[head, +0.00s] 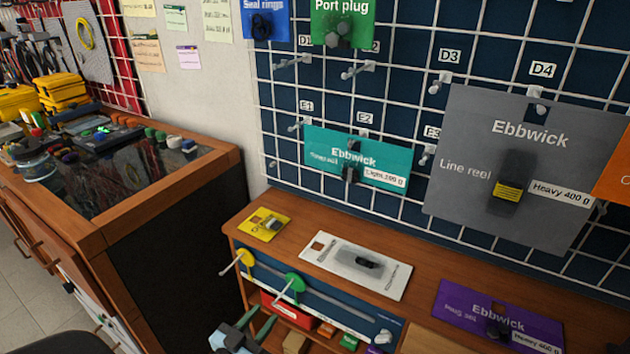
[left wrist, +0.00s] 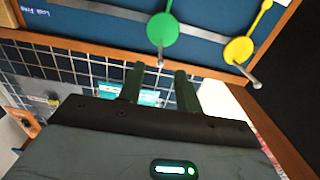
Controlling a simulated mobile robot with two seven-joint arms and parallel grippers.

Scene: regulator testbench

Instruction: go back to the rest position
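My left gripper (head: 260,322) shows at the bottom of the head view, low in front of the shelf unit and near the green disc. In the left wrist view my left gripper (left wrist: 159,84) has its two dark fingers apart with nothing between them. My right gripper is in neither view.
A wooden shelf (head: 410,310) carries several cards below a pegboard grid. A green disc (head: 295,282) and a yellow disc (head: 246,257) sit on pegs at its front. A glass-topped cabinet (head: 120,185) stands at the left.

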